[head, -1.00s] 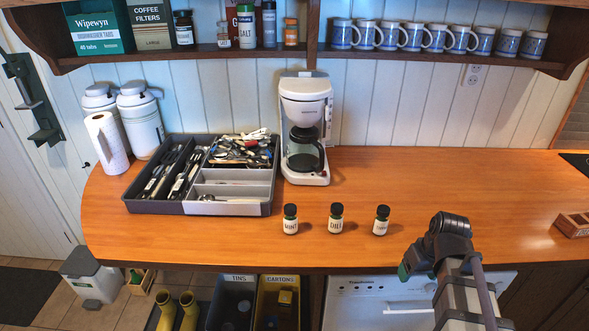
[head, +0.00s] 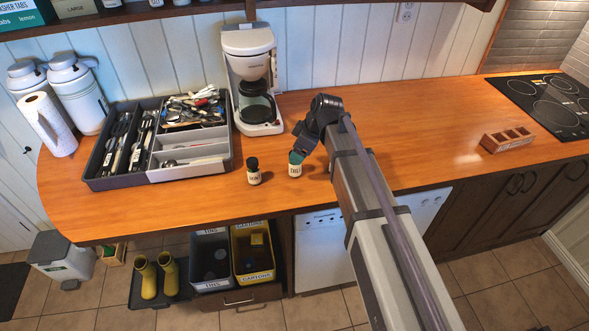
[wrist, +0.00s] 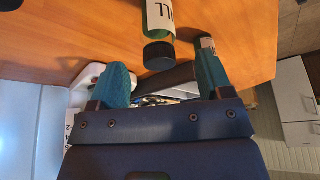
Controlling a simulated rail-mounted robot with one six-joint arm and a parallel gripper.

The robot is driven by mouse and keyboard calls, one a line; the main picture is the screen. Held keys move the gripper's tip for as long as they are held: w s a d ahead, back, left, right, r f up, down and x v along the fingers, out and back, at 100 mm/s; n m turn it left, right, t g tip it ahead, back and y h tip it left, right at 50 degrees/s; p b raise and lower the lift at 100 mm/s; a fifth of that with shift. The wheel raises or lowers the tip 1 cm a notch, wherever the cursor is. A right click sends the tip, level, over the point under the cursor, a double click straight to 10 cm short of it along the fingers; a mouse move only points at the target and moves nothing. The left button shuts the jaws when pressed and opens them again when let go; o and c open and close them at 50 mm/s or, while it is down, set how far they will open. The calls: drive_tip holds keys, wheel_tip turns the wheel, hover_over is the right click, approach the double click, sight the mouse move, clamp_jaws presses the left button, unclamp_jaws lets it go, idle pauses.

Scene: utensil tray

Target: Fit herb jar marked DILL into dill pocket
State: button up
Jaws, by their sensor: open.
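The DILL jar (head: 295,170) stands upright on the wooden counter, with a pale label and dark lid. In the wrist view the jar (wrist: 158,18) shows the letters "ILL", with its black lid (wrist: 158,56) towards me. My gripper (head: 297,154) is open at the jar's top; a teal finger hides the lid in the head view. In the wrist view the two teal fingers of my gripper (wrist: 163,62) are spread on either side of the lid, with gaps visible. The wooden rack (head: 492,146) with three pockets sits at the counter's right; I cannot read its labels.
Another jar (head: 254,177), seemingly marked MINT, stands left of DILL. The third jar is out of sight, possibly behind my arm. The utensil tray (head: 148,174) and coffee maker (head: 248,50) stand behind left. The counter (head: 420,120) is clear between my arm and the rack.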

drive_tip(key=b+x, duration=0.4)
drive_tip(key=x, duration=0.1)
drive_tip(key=shift+w+a+f, duration=0.1)
drive_tip(key=shift+w, duration=0.1)
drive_tip(key=c, duration=1.1)
